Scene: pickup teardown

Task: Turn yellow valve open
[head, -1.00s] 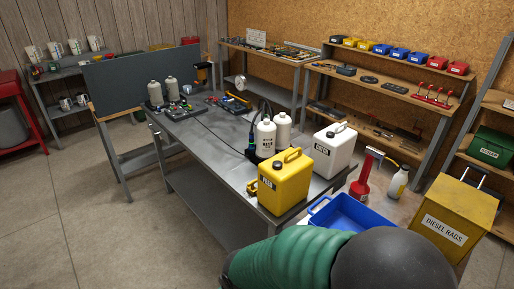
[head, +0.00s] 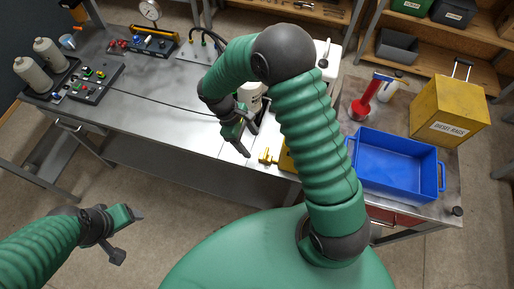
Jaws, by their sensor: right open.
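The yellow valve (head: 268,156) is a small yellow fitting at the front edge of the metal workbench. It sticks out to the left of the yellow jerrycan (head: 287,160), which is mostly hidden behind my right arm. My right gripper (head: 250,140) is open and empty, pointing down just left of the valve and apart from it. Whether the valve is turned is too small to tell. My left gripper (head: 130,237) is open and empty, low at the left, over the floor in the picture and far from the valve.
The metal workbench (head: 185,125) has clear room left of the valve, crossed by a black cable. A blue tray (head: 395,165), a red pump (head: 362,108) and a yellow rags bin (head: 449,110) stand at the right. A white can (head: 326,62) is partly behind my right arm.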

